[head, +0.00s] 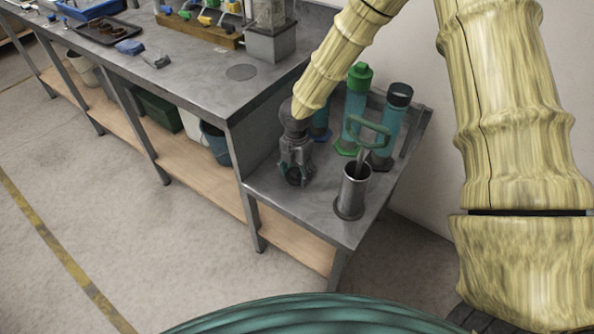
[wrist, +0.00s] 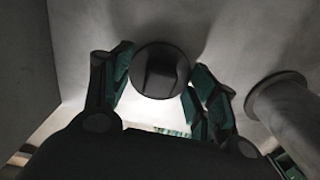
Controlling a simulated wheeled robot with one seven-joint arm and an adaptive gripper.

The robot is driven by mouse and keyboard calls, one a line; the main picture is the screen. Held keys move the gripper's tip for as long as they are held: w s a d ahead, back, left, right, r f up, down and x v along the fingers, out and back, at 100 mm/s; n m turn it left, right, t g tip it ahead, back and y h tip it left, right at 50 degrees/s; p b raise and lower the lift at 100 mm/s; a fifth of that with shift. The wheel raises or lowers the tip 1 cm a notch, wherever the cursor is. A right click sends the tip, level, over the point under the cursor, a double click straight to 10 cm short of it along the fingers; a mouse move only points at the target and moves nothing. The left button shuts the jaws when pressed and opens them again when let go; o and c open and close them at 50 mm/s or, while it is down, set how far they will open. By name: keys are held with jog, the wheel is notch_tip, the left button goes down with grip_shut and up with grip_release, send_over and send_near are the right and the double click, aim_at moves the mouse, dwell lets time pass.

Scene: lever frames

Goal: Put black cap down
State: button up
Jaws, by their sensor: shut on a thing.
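My gripper (head: 294,168) is over the left part of the low grey side table (head: 318,214), pointing down. It is shut on a round black cap (head: 293,177). In the wrist view the cap (wrist: 160,70) shows as a dark disc between the two green-padded fingers. The cap is low, close to the table top; I cannot tell whether it touches it. A teal bottle with a black top (head: 391,125) stands at the back right of the table. A teal bottle with a green top (head: 355,105) stands left of it.
A metal cup (head: 353,190) holding a green-handled tool stands right of my gripper. A blue bottle (head: 320,125) is partly hidden behind my arm. The higher workbench (head: 200,80) borders the left side. The table's front is clear.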

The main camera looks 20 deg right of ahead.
aim_at(296, 171)
jog(key=shift+f, duration=0.15)
jog(key=o, duration=1)
notch_tip(296, 171, up, 12)
jog(key=shift+r, duration=0.15)
dwell(0.3)
